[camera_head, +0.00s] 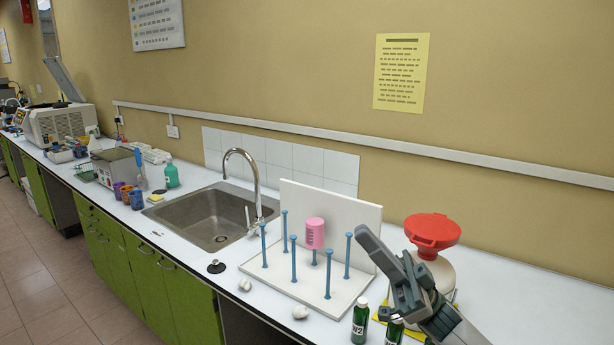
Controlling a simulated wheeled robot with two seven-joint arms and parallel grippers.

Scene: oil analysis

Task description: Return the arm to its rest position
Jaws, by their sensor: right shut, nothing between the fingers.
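My right gripper (384,268) comes in from the lower right with its fingers pointing up and left. It is shut and empty, in front of the right end of the white peg rack (310,290). A pink cup (315,233) sits upside down on one of the rack's blue pegs. The gripper is to the right of the cup and apart from it. My left gripper is not in view.
A container with a red funnel lid (432,231) stands behind my right gripper. Green bottles (360,320) stand at the front edge, close below it. A sink with a faucet (250,180) is left of the rack.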

